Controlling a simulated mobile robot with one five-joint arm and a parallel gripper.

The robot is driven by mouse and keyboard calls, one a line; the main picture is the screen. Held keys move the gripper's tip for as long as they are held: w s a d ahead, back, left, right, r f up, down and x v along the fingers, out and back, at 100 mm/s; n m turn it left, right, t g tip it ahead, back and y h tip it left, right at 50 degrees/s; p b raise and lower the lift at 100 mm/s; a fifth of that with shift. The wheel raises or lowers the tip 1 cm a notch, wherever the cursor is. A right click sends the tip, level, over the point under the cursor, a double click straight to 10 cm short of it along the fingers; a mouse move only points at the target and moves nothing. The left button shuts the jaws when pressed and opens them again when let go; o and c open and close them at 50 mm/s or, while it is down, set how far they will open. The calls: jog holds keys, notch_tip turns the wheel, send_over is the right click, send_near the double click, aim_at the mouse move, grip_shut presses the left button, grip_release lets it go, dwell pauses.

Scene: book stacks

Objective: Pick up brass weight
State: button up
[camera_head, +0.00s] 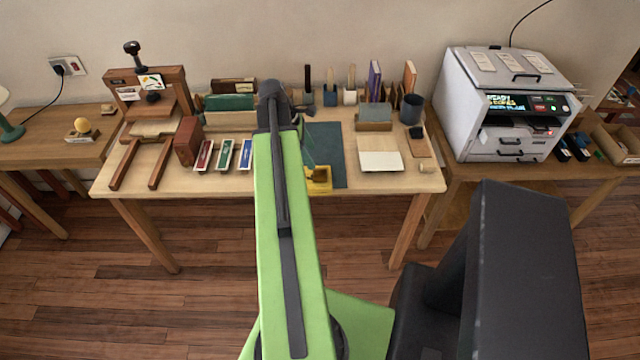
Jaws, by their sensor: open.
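A small rounded tan-gold piece, possibly the brass weight (423,168), sits at the right front of the middle table; it is too small to be sure. My green arm reaches up over this table, and its dark joint is above the middle of the top. My gripper cannot be made out; it seems hidden behind the arm. The arm also covers part of the tabletop. Nothing of mine shows near the tan-gold piece.
The middle table (350,187) holds a wooden press (150,90), coloured trays, a dark mat (328,150), a yellow tray (318,180), a cream pad (380,158) and a dark cup (411,109). A printer (505,105) stands right. A yellow ball on a base (82,128) sits left.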

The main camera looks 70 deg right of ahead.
aim_at(319, 169)
jog(key=b+x, duration=0.2)
jog(key=x, duration=0.2)
jog(key=shift+w+f, duration=0.1)
jog(key=shift+f, duration=0.05)
jog(key=b+x, duration=0.5)
jog(key=shift+f, duration=0.2)
jog(key=shift+r, duration=0.25)
grip_shut()
